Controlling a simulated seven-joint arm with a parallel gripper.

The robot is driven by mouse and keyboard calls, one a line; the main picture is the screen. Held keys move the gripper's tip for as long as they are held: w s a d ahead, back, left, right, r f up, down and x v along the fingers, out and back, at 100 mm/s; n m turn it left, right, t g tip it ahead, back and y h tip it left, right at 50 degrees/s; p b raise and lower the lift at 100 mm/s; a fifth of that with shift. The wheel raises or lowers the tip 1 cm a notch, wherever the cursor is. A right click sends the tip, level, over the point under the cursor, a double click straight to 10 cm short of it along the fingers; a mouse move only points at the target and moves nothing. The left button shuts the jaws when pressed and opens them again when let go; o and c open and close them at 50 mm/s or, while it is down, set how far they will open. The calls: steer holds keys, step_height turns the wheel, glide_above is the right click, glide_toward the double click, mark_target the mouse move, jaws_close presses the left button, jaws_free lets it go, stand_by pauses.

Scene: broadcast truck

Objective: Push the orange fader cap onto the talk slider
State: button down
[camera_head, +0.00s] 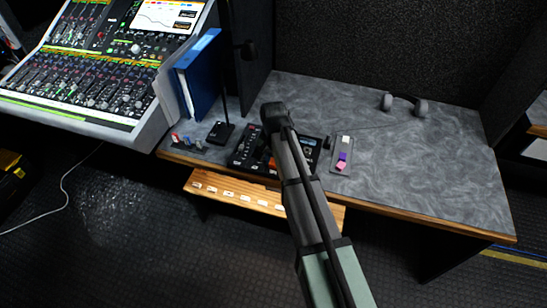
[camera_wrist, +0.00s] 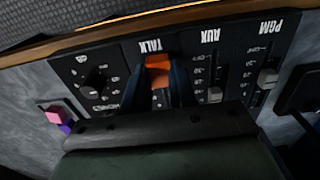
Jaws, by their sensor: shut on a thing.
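The orange fader cap (camera_wrist: 157,70) is between the two dark fingers of my gripper (camera_wrist: 160,84) in the wrist view. My gripper is shut on it, over the TALK strip of the black fader panel (camera_wrist: 123,62). The talk slider itself is hidden behind the cap and fingers, so I cannot tell whether the cap touches it. In the head view the panel (camera_head: 243,155) lies near the desk's front edge, partly covered by my arm. A small orange patch shows beside my arm there; the fingers are not clear.
The AUX slider (camera_wrist: 215,94) and PGM slider (camera_wrist: 268,77) carry grey caps beside the TALK strip. A grey tray (camera_head: 334,164) holds white, purple and pink caps. A microphone stand (camera_head: 220,132), blue binder (camera_head: 203,75) and headphones (camera_head: 420,107) stand around. The desk's right side is clear.

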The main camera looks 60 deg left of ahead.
steer(key=c, duration=0.8)
jaws_free()
steer(key=shift+c, duration=0.2)
step_height(320, 180, up, 14)
steer(key=shift+f, duration=0.1)
